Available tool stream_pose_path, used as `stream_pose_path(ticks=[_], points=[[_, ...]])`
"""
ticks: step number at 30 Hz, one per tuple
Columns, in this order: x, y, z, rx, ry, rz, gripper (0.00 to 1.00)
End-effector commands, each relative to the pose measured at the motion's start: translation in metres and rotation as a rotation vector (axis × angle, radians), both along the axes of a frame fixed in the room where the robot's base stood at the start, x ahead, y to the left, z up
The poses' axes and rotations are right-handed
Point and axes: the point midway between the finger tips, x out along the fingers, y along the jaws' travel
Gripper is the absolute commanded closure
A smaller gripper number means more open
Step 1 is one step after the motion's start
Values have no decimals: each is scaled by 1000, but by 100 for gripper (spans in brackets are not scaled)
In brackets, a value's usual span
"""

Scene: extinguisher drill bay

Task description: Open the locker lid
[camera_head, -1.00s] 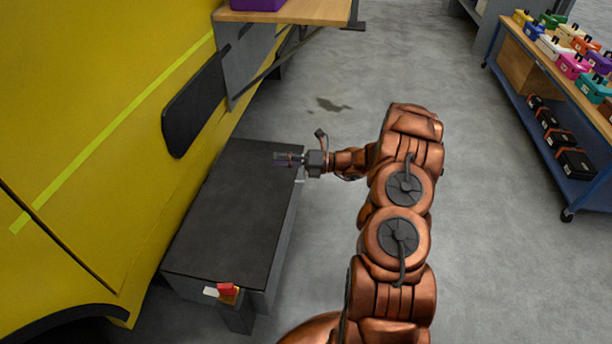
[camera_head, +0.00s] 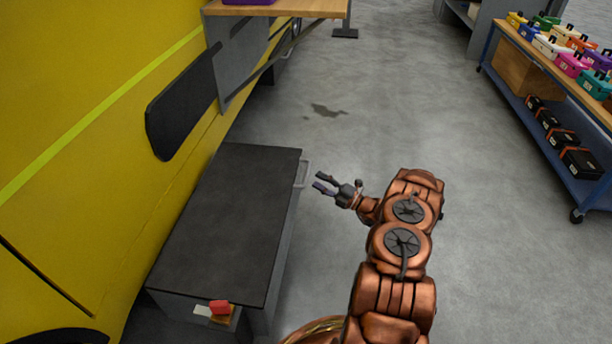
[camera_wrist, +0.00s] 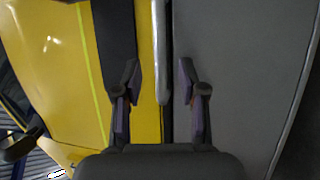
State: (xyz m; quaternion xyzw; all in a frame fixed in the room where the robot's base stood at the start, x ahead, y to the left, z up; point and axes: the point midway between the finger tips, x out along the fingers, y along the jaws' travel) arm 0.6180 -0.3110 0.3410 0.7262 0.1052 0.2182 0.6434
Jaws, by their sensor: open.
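The locker is a low grey box with a flat black lid (camera_head: 225,220), beside the yellow vehicle in the head view. The lid lies flat and looks shut. A pale handle (camera_head: 302,174) sticks out from its right edge, near the far corner. My gripper (camera_head: 318,181) is open and empty, just right of the handle, with its fingers pointing left toward it. In the wrist view my gripper (camera_wrist: 158,85) has its fingers spread. A pale upright bar (camera_wrist: 161,50), probably the handle, shows between them, beside the grey locker side (camera_wrist: 235,80). Contact cannot be told.
The yellow vehicle (camera_head: 80,130) borders the locker on the left. A wooden shelf (camera_head: 285,8) juts out beyond it. A blue cart (camera_head: 545,120) with coloured cases stands right.

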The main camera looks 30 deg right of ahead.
Motion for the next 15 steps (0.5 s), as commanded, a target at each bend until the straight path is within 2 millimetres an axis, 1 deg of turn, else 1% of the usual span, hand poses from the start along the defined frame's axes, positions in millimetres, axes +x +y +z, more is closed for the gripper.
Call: stream_pose_path(ticks=[3,9,15], points=[[16,8,2,-2,-2,1,59],[40,19,7,-6,-1,1,59],[51,25,10,-4,0,0,59]])
